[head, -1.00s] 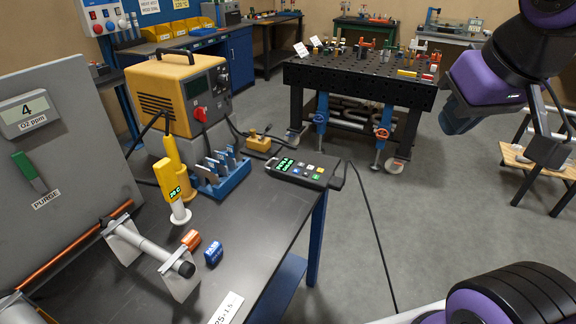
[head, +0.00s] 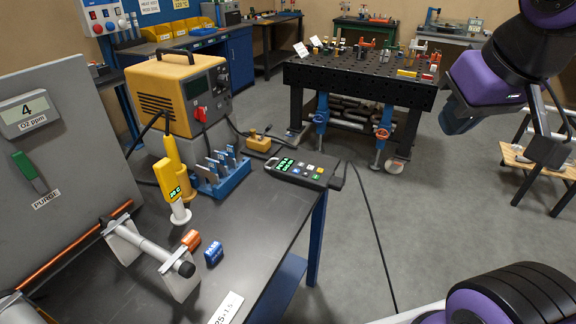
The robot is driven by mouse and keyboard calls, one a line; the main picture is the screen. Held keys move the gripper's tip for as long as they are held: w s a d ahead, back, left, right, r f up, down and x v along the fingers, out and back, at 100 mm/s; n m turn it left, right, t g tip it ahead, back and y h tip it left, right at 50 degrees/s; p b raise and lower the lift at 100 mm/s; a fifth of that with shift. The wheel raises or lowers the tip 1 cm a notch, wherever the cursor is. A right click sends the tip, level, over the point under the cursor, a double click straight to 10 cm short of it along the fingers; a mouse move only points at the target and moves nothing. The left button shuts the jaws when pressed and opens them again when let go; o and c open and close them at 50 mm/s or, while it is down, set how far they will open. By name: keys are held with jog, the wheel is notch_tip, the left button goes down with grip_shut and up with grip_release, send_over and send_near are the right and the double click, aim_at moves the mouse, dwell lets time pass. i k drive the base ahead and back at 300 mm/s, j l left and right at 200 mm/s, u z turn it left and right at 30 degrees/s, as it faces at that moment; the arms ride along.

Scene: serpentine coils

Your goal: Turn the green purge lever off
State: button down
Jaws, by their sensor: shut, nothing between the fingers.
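The green purge lever (head: 30,173) is on the grey upright panel (head: 75,150) at the left. It slants from upper left down to lower right, above a white label (head: 46,199) reading PURGE. My gripper (head: 548,152) is at the right edge, hanging from my purple and black arm. It is shut and empty, high over the floor and far from the lever. Its fingers show only as a small dark block.
Above the lever, a display (head: 27,112) reads 4, O2 ppm. A clamped tube (head: 150,248) stands before the panel. A yellow probe (head: 174,178), yellow-grey machine (head: 178,92) and blue rack (head: 222,180) crowd the dark bench (head: 262,225). A black perforated table (head: 362,78) stands behind.

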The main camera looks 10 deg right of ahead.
aim_at(19, 157)
jog(key=u, duration=1.45)
jog(key=i+j+z, duration=0.15)
jog(key=j, duration=0.2)
